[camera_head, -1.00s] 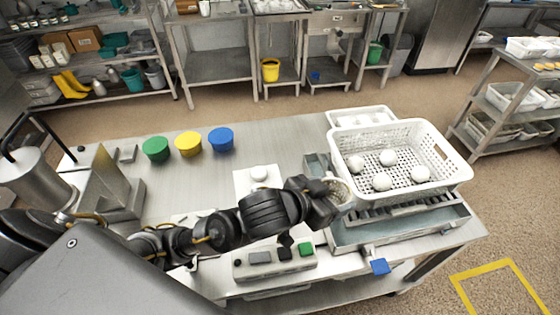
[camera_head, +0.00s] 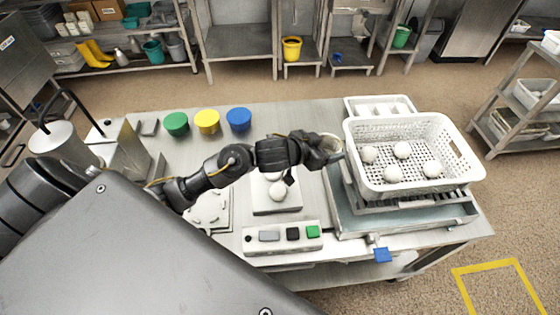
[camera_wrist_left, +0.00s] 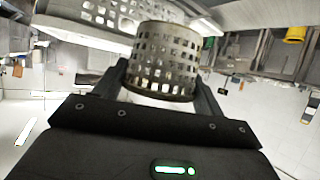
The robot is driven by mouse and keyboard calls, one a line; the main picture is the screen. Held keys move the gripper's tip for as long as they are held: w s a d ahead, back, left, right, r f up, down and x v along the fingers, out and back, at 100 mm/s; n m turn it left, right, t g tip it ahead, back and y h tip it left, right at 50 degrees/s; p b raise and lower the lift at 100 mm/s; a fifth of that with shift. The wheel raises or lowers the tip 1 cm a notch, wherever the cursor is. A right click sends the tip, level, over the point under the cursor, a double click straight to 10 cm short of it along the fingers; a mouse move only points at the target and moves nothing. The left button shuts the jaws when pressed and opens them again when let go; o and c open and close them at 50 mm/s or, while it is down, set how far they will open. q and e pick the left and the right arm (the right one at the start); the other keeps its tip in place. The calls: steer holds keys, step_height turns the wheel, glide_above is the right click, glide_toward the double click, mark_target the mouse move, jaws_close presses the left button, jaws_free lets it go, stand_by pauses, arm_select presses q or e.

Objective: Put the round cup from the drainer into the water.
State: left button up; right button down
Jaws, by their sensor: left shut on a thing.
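The round cup (camera_wrist_left: 165,62) is a metal cylinder with rows of square holes. My left gripper (camera_wrist_left: 162,85) is shut on it, with one finger on each side. In the head view my left gripper (camera_head: 335,152) is at the left wall of the white basket, with the pale rim of the cup (camera_head: 331,142) showing beyond it. A shallow grey-blue tray (camera_head: 349,218) lies under and in front of the white basket; I cannot tell whether it holds water. My right gripper is not in view.
The white perforated basket (camera_head: 462,172) holds several white balls and stands on a slatted rack. A scale (camera_head: 275,207) with a pale ball and a button panel (camera_head: 283,238) are left of the tray. Green, yellow and blue round containers (camera_head: 207,122) stand at the table's back. A metal pot (camera_head: 58,143) is at the left.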

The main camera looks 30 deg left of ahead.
arm_select(q)
steer(key=w+a+f+p, duration=0.2)
steer(key=a+f+p, duration=0.1)
steer(key=a, duration=0.7)
steer(key=w+a+f+p, duration=0.2)
steer(key=a+f, duration=0.1)
steer(key=a, duration=0.8)
steer(key=s+a+n+y+p, duration=0.1)
steer(key=s+a+p, duration=0.4)
steer(key=a, duration=1.1)
arm_select(e)
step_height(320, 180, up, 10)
steer(key=b, duration=0.1)
arm_select(q)
steer(key=b, duration=1.3)
glide_above(261, 133)
steer(key=s+d, duration=0.3)
steer(key=s, duration=0.2)
steer(key=shift+t, duration=0.3)
steer(key=f, duration=0.9)
steer(key=shift+a+f, duration=0.25)
steer(key=shift+w+d, duration=0.1)
steer(key=shift+w, duration=0.05)
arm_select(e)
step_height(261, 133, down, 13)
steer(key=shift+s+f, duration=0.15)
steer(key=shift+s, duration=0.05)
